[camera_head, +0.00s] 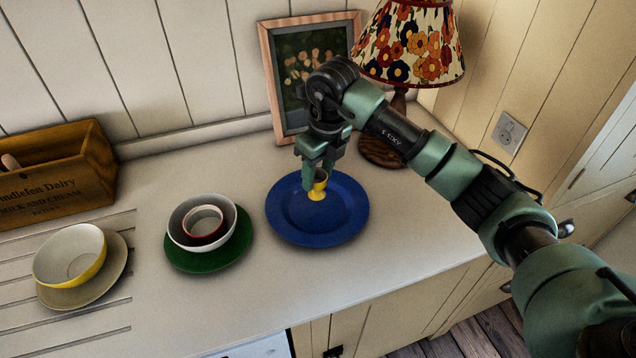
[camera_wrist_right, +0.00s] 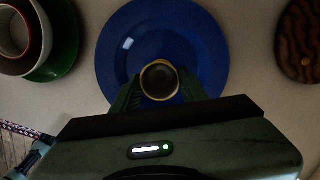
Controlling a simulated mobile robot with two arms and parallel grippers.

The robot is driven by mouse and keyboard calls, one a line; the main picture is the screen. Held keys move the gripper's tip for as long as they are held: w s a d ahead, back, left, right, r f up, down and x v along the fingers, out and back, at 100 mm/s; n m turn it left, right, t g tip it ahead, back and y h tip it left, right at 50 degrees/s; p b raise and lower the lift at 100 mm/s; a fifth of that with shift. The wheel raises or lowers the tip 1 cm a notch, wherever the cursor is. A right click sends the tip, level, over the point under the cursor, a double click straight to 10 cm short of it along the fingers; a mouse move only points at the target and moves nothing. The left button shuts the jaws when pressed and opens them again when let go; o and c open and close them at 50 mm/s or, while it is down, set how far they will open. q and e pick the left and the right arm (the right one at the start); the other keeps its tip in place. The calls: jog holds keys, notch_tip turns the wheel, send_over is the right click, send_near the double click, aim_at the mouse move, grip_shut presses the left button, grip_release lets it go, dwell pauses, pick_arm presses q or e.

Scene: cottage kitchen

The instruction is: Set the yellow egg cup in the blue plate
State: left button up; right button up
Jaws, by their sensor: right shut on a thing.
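The yellow egg cup (camera_head: 317,188) is upright over the middle of the blue plate (camera_head: 340,222) in the head view. My right gripper (camera_head: 316,182) comes down from above and is shut on the egg cup. In the right wrist view the egg cup (camera_wrist_right: 160,79) shows from above between the two fingers of my right gripper (camera_wrist_right: 160,92), with the blue plate (camera_wrist_right: 205,50) beneath it. I cannot tell whether the cup's foot touches the plate. My left gripper is in neither view.
A green plate (camera_head: 208,263) with nested bowls stands left of the blue plate. A yellow-sided bowl (camera_head: 72,254) on a beige plate is further left. A wooden crate (camera_head: 60,178), a picture frame (camera_head: 268,62) and a lamp (camera_head: 415,45) stand along the back. The counter's front strip is clear.

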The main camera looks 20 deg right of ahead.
aim_at(318, 188)
notch_tip(318, 188, down, 4)
jog(key=shift+r+p, duration=0.2)
jog(key=shift+p, duration=0.3)
jog(key=shift+f, duration=0.25)
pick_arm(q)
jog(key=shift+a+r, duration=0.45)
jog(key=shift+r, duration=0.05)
pick_arm(e)
jog(key=shift+f, duration=0.1)
jog(key=shift+f+b, duration=0.3)
jog(key=shift+b, duration=0.1)
jog(key=o, duration=1.4)
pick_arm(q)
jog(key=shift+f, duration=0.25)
pick_arm(e)
jog(key=shift+r, duration=0.1)
